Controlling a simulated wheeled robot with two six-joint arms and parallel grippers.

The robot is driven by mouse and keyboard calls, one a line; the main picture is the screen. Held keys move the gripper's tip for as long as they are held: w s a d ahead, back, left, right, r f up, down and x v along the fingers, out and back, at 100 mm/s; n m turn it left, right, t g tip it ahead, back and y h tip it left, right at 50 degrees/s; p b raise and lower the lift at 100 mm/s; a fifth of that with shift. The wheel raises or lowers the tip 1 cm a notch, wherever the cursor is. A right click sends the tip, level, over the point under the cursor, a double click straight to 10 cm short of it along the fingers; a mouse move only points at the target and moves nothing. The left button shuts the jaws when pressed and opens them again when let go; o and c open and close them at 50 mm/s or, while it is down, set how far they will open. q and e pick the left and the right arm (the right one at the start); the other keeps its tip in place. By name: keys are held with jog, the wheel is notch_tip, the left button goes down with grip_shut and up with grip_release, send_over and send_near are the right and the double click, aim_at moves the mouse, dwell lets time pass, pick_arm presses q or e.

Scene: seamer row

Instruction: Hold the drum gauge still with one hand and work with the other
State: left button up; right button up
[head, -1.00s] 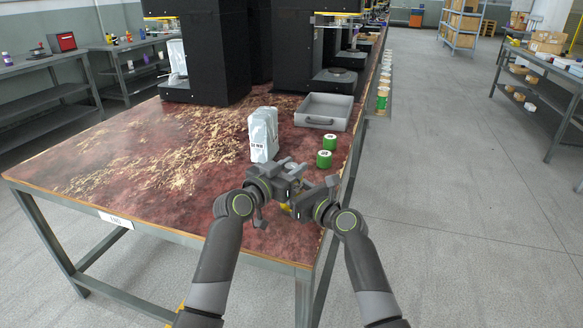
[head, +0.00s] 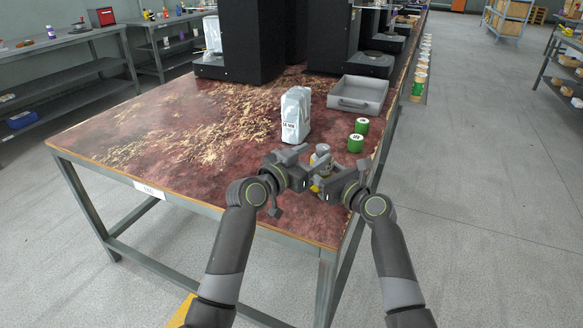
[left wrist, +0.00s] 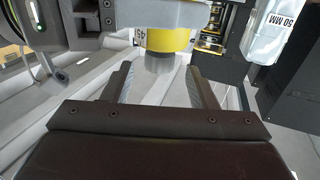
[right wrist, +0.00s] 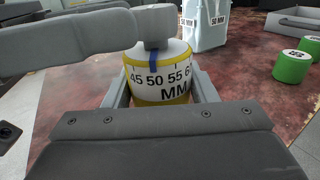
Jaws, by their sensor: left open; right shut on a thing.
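The drum gauge (head: 321,160) is a white and yellow drum with a black MM scale, held above the table's front right corner. In the right wrist view the gauge (right wrist: 160,80) sits between the fingers of my right gripper (head: 326,184), shut on it. A blue line stands above the 50 mark. A dark grey knob (right wrist: 154,25) is on its end. My left gripper (head: 303,166) is open beside the gauge. In the left wrist view the knob (left wrist: 160,63) lies between its spread fingers; I cannot tell whether they touch it.
A silver pouch (head: 296,115) marked 50 MM stands upright just behind the grippers. Two green cans (head: 355,143) (head: 362,126) stand to the right, near the table edge. A grey tray (head: 344,103) and black machines (head: 252,40) are farther back. The table's left part holds only scattered shavings.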

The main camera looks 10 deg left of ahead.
pick_arm(q)
jog(key=v, duration=0.7)
jog(key=shift+s+a, duration=0.15)
jog(key=shift+s, duration=0.15)
pick_arm(e)
jog(key=o, duration=1.1)
